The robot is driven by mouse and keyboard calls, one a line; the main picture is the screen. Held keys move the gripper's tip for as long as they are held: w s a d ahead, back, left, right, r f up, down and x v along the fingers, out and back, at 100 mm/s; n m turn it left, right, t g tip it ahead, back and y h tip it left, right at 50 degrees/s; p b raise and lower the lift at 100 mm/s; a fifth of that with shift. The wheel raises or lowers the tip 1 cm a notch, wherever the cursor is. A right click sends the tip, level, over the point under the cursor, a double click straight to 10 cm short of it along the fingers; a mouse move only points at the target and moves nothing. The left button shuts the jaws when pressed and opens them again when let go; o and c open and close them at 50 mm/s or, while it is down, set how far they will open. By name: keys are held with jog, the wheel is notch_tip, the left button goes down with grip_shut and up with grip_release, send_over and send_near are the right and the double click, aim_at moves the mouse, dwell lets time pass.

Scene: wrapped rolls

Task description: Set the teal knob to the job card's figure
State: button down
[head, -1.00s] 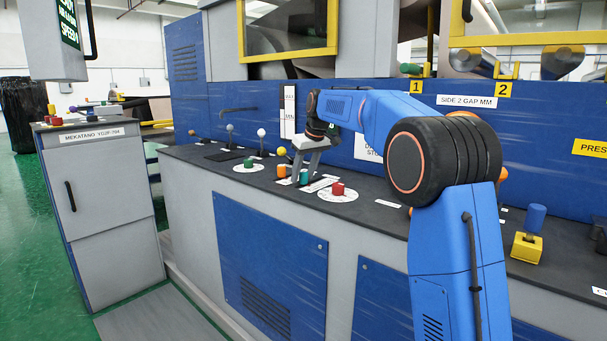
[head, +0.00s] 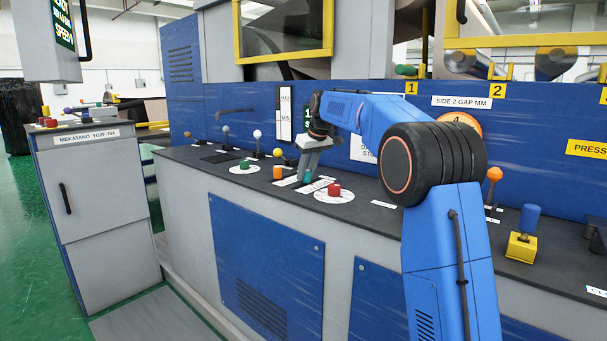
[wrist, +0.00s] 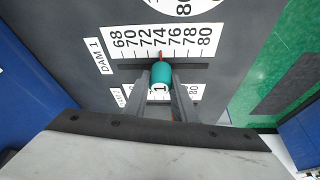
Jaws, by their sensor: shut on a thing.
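The teal knob (wrist: 162,76) is a short cylinder on a slot beside the white DAM 1 scale (wrist: 165,40), which is marked 68 to 80. A red pointer at the knob stands at about 74. My gripper (wrist: 161,80) is shut on the teal knob, one finger on each side. In the head view the teal knob (head: 308,176) shows low between my fingers, on the dark console top. I cannot make out a job card or its figure in these views.
A red knob (head: 333,189) on a white dial stands close to the right of my gripper. An orange knob (head: 277,172) and a green knob (head: 244,164) stand to the left. A second scale (wrist: 187,92) lies just below the slot, partly hidden by my fingers.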

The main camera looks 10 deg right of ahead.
jog(key=c, duration=1.5)
grip_release()
jog(key=shift+o, duration=0.2)
jog(key=shift+r, duration=0.15)
jog(key=v, duration=1.7)
jog(key=shift+s, duration=0.15)
jog(key=shift+d, duration=0.1)
